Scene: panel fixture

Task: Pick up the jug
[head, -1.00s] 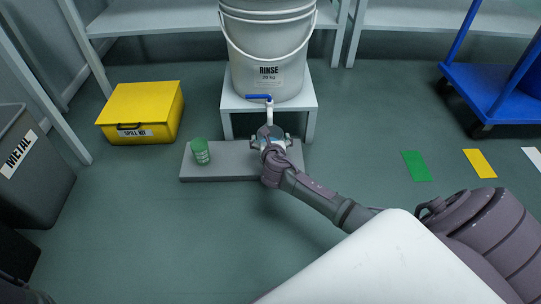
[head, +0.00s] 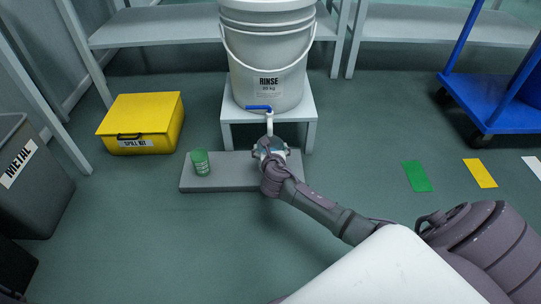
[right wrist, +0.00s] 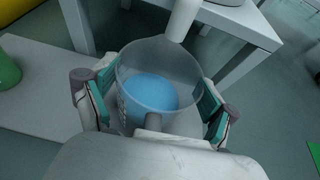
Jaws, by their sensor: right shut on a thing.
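The clear jug (right wrist: 160,62) holds blue liquid (right wrist: 150,92) and stands upright in the right wrist view. My right gripper (right wrist: 158,100) is shut on it, with one teal-padded finger on each side. In the head view my right gripper (head: 271,151) is over the right part of the low grey slab (head: 228,180), just below the bucket's tap (head: 269,118). The jug is mostly hidden there. The tap's white spout (right wrist: 183,20) comes down at the jug's far rim in the right wrist view. I cannot tell whether the jug touches the slab. My left gripper is not in view.
A grey RINSE bucket (head: 268,60) stands on a white stool (head: 300,115) behind the slab. A green can (head: 201,162) is on the slab's left part. A yellow spill kit box (head: 142,123) and METAL bin (head: 35,185) stand left; a blue trolley (head: 490,95) stands right.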

